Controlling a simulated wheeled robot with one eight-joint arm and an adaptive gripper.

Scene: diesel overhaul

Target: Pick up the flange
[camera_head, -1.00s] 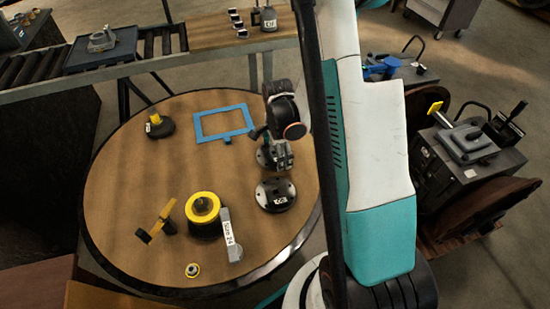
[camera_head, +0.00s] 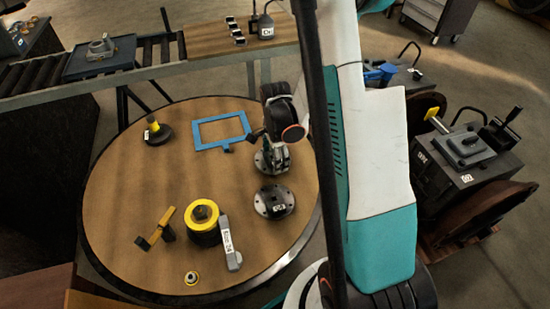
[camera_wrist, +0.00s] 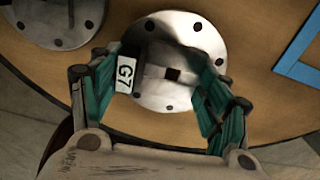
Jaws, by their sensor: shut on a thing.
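A round grey metal flange (camera_wrist: 160,92) with bolt holes around its rim lies on the round wooden table, between my fingers in the wrist view. Its raised hub has a square hole and a black part with a white "G7" label. In the head view this flange (camera_head: 264,164) shows partly under my gripper (camera_head: 273,152). My gripper (camera_wrist: 165,90) points down and is shut on the flange's hub, a finger on each side. The contact faces are partly hidden. A second flange (camera_head: 274,205) lies nearer; part of it shows in the wrist view's upper left (camera_wrist: 60,15).
A blue frame (camera_head: 196,136) lies beside the held flange. The table (camera_head: 130,200) also carries a yellow-topped black spool (camera_head: 204,212), a grey labelled block (camera_head: 230,245), a yellow-handled part (camera_head: 165,218) and a yellow-topped black piece (camera_head: 156,130). A roller conveyor (camera_head: 30,75) runs behind.

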